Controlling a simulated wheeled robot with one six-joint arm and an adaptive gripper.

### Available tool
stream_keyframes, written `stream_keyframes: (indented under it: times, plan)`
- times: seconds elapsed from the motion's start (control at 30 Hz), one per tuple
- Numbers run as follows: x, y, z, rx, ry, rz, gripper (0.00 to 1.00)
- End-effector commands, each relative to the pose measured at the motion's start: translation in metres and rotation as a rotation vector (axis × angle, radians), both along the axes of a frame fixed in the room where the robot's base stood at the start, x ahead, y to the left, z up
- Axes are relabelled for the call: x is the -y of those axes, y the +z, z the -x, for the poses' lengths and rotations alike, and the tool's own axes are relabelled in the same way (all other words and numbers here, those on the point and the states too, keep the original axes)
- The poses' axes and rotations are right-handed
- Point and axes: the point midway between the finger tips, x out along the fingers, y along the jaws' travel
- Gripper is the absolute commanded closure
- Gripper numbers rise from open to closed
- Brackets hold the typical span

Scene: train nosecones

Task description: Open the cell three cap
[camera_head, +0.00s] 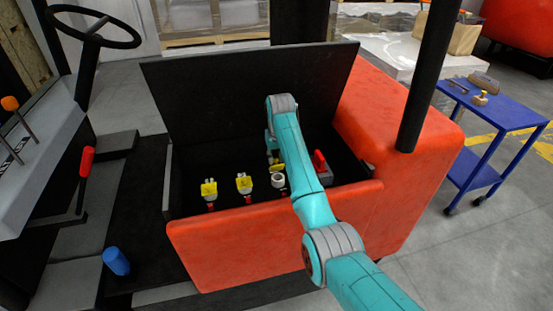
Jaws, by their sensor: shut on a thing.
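An open black-lined compartment (225,204) in an orange-red vehicle body holds a row of yellow caps. The left cap (209,188) and the middle cap (244,183) stand clear of my arm. A third yellow cap (277,167) shows partly, right at my gripper (273,157), with a pale round fitting (279,181) just in front of it. My gripper points down into the compartment, mostly hidden by my teal arm, and is shut on what appears to be this third cap. Its fingertips and the exact grip are not clear. I see no readable cell numbers.
The black lid (220,95) stands raised behind the compartment. A grey thing with a red handle (320,162) is right of my arm. A black post (425,80) rises at the right. A blue cart (500,113) stands farther right, with open floor around it.

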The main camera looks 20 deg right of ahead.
Motion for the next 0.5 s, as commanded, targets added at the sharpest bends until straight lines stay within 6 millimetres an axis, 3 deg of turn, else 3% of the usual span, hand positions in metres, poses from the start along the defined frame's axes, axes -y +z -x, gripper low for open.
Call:
stream_keyframes:
  times: [0.5]
  plan:
    - [0.0001, -0.0005, -0.0044, -0.09, 0.0, 0.0, 1.0]
